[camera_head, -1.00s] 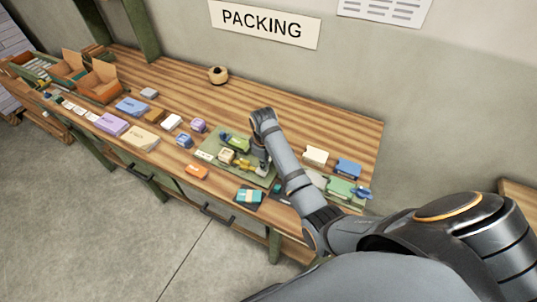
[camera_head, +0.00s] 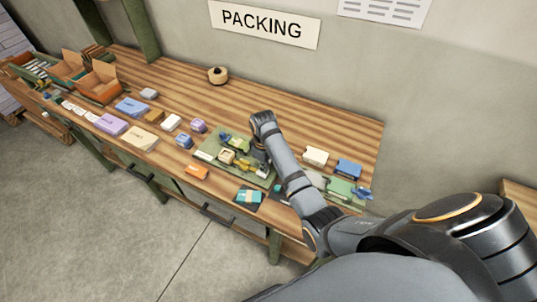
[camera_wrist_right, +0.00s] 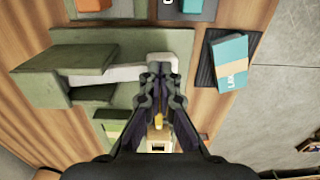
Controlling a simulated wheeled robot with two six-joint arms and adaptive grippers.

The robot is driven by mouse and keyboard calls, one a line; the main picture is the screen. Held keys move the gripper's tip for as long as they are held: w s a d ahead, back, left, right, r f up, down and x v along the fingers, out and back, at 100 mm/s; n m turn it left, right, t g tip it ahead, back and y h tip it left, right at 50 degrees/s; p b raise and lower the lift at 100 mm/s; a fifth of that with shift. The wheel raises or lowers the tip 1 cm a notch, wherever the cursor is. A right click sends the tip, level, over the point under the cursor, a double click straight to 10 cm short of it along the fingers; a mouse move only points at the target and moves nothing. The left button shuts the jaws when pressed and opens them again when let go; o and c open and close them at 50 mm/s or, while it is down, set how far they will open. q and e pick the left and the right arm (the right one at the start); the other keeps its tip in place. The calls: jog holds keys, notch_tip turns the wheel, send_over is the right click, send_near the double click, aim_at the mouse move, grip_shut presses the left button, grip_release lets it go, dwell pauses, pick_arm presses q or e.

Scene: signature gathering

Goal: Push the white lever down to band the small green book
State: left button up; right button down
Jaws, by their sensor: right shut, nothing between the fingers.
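My right gripper (camera_wrist_right: 160,78) is shut and empty, pointing down over the green banding station (camera_head: 208,157). In the right wrist view, a white bar (camera_wrist_right: 108,75), which looks like the white lever, runs sideways to my fingertips. The tips overlap its end; I cannot tell whether they touch it. A dark green block (camera_wrist_right: 66,68) lies around the bar's other end. A green and yellow piece (camera_wrist_right: 116,128) shows beside my fingers and may be the small green book, partly hidden. My left gripper is not in view.
A teal book (camera_wrist_right: 230,60) lies on a dark pad (camera_wrist_right: 206,72) near the table's front edge. An orange item (camera_head: 196,171) lies left of it.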

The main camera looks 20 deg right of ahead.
jog(key=shift+r+p, duration=2.45)
jog(key=shift+p, duration=0.65)
jog(key=shift+r, duration=2)
